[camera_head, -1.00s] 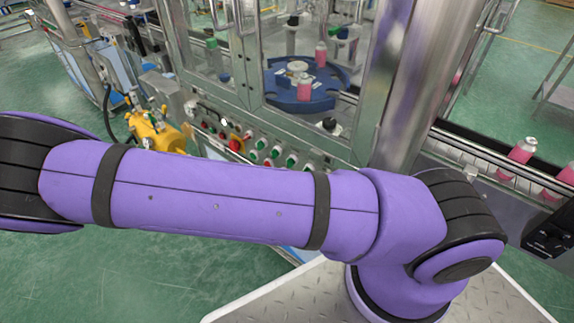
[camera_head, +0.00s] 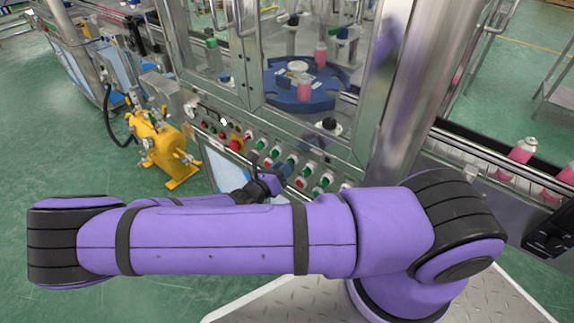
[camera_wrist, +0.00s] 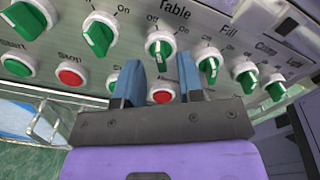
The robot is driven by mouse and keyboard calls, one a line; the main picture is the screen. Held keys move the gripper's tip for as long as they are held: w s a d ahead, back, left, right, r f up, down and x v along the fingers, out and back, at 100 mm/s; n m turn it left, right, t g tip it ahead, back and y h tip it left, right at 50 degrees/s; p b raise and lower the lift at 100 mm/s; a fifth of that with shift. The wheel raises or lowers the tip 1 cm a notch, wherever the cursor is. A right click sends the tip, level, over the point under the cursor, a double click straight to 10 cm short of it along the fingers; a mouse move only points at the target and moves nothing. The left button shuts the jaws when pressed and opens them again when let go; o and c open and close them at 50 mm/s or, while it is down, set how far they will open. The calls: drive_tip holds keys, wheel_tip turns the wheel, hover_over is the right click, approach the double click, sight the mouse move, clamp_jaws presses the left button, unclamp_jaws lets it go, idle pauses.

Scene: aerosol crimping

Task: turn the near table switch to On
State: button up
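The switch under the "Table" label is a green knob with a white ring (camera_wrist: 160,47), in the upper middle of the wrist view. Its handle stands nearly upright, with "Off" and "On" printed above it; I cannot tell its setting for sure. My gripper (camera_wrist: 160,80) has two blue fingers, apart with nothing held between them. The knob shows just beyond and between the fingertips, with no clear contact. A red button (camera_wrist: 162,94) shows between the fingers, lower down. In the head view my gripper (camera_head: 285,168) is at the control panel (camera_head: 232,128), partly hiding its knobs.
Other green knobs stand left (camera_wrist: 100,33) and right (camera_wrist: 208,63) of the Table switch. A red stop button (camera_wrist: 70,74) is at lower left. In the head view, a yellow machine (camera_head: 162,145) stands left of the panel, and a glass-walled cabinet with a blue turntable (camera_head: 335,82) rises behind.

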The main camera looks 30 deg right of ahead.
drive_tip(key=shift+x, duration=1.1)
clamp_jaws()
drive_tip(key=shift+m, duration=0.4)
drive_tip(key=m, duration=1.1)
drive_tip(key=shift+s, duration=0.1)
